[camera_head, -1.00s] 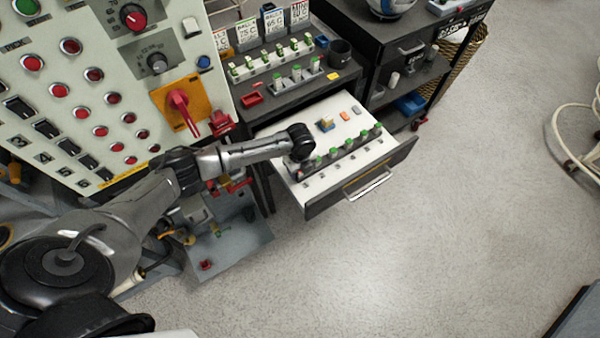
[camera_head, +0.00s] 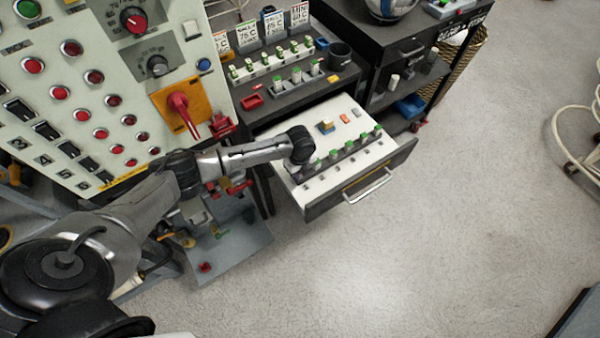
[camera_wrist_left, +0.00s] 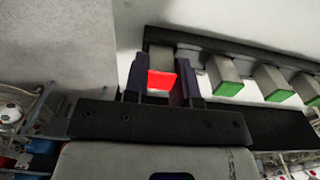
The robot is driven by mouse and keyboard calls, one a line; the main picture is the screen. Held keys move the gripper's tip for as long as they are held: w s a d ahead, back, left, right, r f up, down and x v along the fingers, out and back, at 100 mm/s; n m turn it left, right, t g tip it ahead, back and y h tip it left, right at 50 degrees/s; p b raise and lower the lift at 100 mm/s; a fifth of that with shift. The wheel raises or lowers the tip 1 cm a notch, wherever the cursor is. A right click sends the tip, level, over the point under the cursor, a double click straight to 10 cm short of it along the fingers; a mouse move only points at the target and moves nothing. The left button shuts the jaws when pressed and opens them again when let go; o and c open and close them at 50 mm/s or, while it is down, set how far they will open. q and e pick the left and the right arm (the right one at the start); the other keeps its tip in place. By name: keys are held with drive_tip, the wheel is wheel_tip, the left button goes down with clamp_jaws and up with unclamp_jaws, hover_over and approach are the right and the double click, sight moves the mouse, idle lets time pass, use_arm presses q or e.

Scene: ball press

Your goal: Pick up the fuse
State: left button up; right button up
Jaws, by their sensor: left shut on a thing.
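A fuse with a red end and a grey body (camera_wrist_left: 160,80) stands between the two dark fingers of my left gripper (camera_wrist_left: 161,88) in the left wrist view. The fingers are shut on its sides. It is at the end of a dark rack (camera_head: 346,158) of green-ended fuses (camera_wrist_left: 228,77) in the open white drawer (camera_head: 345,187). In the head view my left gripper (camera_head: 300,168) points down at the rack's left end, and my wrist mostly hides the held fuse. I cannot tell whether the fuse is still seated. My right gripper is not in view.
A button panel (camera_head: 100,90) stands left.

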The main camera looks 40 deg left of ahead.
use_arm(q)
drive_tip(key=shift+r, duration=0.15)
wheel_tip(320, 180, up, 4)
drive_tip(key=shift+f+p, duration=0.1)
drive_tip(key=shift+p, duration=0.3)
drive_tip(key=w+d+r, duration=0.6)
drive_tip(key=d+r, duration=0.1)
drive_tip(key=d, duration=0.3)
drive_tip(key=w+a+r, duration=0.2)
drive_tip(key=w+r, duration=0.1)
drive_tip(key=r, duration=0.7)
drive_tip(key=w+a+r, duration=0.3)
drive_tip(key=r, duration=0.7)
drive_tip(key=s+d+r+n, duration=0.1)
drive_tip(key=s+d+n, duration=0.2)
drive_tip(key=s+n, duration=0.4)
drive_tip(key=s+d+r+n, duration=0.2)
drive_tip(key=s+d+n, duration=0.2)
drive_tip(key=s+n, duration=0.4)
drive_tip(key=n, duration=0.6)
drive_tip(key=shift+s+d, duration=0.15)
drive_tip(key=shift+s, duration=0.15)
